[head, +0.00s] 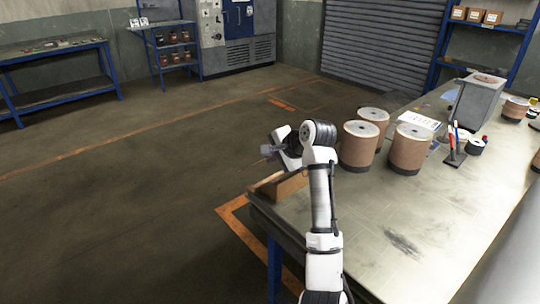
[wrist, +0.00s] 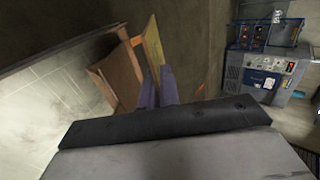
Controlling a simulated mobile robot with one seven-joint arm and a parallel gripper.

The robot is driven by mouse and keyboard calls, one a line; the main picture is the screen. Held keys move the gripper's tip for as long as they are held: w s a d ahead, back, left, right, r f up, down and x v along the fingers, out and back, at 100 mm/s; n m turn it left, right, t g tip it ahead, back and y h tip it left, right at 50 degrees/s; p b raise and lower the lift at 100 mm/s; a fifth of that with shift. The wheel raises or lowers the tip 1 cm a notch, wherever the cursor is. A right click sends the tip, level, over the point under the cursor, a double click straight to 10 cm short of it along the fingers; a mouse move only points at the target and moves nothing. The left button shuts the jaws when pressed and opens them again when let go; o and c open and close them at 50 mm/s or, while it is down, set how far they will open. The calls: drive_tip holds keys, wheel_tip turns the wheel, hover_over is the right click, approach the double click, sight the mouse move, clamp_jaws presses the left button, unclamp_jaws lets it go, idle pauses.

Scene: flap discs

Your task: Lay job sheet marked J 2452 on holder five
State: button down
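My gripper (wrist: 155,78) is out over the left edge of the table, beside its near left corner; it also shows in the head view (head: 268,150). Its two grey-purple fingers are close together around the lower end of a thin tan sheet (wrist: 153,42), seen nearly edge-on. No marking can be read on it, so I cannot tell whether it is J 2452. A white printed sheet (head: 418,120) lies farther back on the table, its print too small to read. No numbered holder can be made out.
A brown box (head: 284,186) sits at the table corner beneath my arm; it also shows beside the fingers in the wrist view (wrist: 114,82). Several brown drums (head: 360,143) stand right of my arm. A pen holder (head: 455,157) is beyond them. The table's front is clear.

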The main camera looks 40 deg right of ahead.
sight(277, 181)
drive_tip(key=s+f+b, duration=0.2)
drive_tip(key=f+b, duration=0.1)
drive_tip(key=shift+s+d, duration=0.1)
drive_tip(key=shift+s, duration=0.05)
drive_tip(key=shift+s+f+b, duration=0.5)
drive_tip(key=shift+s+b, duration=0.1)
drive_tip(key=shift+b, duration=0.2)
drive_tip(key=shift+s+f, duration=0.2)
drive_tip(key=c, duration=1.6)
unclamp_jaws()
drive_tip(key=shift+f, duration=0.1)
drive_tip(key=shift+o, duration=0.2)
drive_tip(key=shift+f, duration=0.1)
drive_tip(key=shift+s+f, duration=0.1)
drive_tip(key=shift+s+d+r, duration=0.15)
drive_tip(key=shift+s+r, duration=0.2)
drive_tip(key=shift+s, duration=0.05)
drive_tip(key=shift+c, duration=0.4)
drive_tip(key=shift+o, duration=0.4)
drive_tip(key=b+v, duration=0.2)
drive_tip(key=v, duration=1.1)
drive_tip(key=shift+w+r, duration=0.3)
